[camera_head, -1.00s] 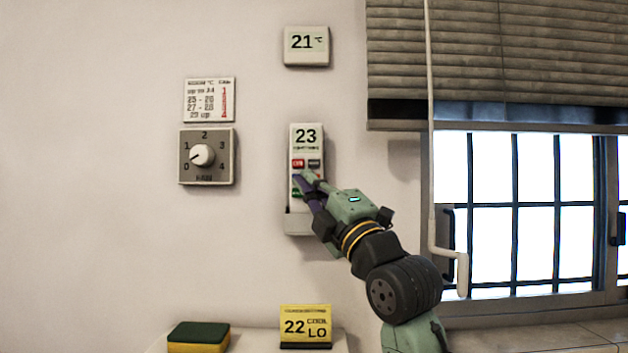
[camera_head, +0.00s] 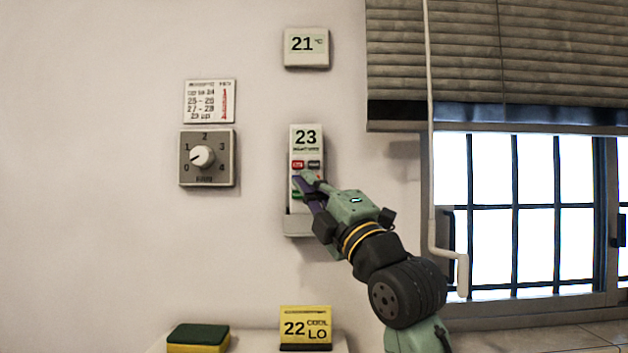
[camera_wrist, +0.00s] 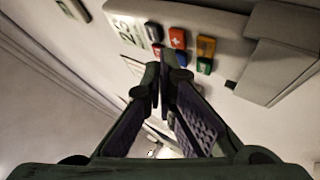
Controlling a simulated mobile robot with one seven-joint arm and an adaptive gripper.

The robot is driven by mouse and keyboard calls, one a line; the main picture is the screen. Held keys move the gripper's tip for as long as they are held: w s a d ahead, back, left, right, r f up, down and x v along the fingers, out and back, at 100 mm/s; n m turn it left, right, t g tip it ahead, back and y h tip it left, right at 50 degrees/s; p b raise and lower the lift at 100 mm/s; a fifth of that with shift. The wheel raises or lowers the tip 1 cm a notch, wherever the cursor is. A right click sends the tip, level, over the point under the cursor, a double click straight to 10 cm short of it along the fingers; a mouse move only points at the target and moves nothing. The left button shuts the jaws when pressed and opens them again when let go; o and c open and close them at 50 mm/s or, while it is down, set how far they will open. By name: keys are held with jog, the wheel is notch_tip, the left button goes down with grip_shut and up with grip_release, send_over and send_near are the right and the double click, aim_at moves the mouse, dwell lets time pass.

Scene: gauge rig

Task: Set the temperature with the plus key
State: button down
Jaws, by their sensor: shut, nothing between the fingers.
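The white remote (camera_head: 306,150) sits upright in a wall holder (camera_head: 298,224), and its display reads 23. It has a red key (camera_head: 298,165) and a dark key (camera_head: 314,165) under the display, with a green key partly behind my fingers. My gripper (camera_head: 304,178) is shut and empty, its tips at the key area. In the wrist view the remote (camera_wrist: 215,22) shows red, orange, blue, green and dark keys. The shut fingertips (camera_wrist: 161,62) are close to the keys; I cannot tell whether they touch.
A wall thermometer (camera_head: 306,46) reads 21. A yellow card (camera_head: 306,324) reads 22 COOL LO. A dial (camera_head: 205,157) points near 0, with a printed chart (camera_head: 210,101) above it. A sponge (camera_head: 198,338) lies on the shelf. A blind wand (camera_head: 431,180) hangs right of my arm.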

jog(key=shift+w, duration=0.35)
jog(key=shift+w, duration=0.45)
dwell(0.6)
jog(key=shift+s, duration=0.9)
jog(key=shift+s, duration=0.1)
jog(key=s+b, duration=0.1)
jog(key=s, duration=0.3)
jog(key=shift+s+b, duration=0.3)
jog(key=shift+s, duration=0.1)
dwell(0.5)
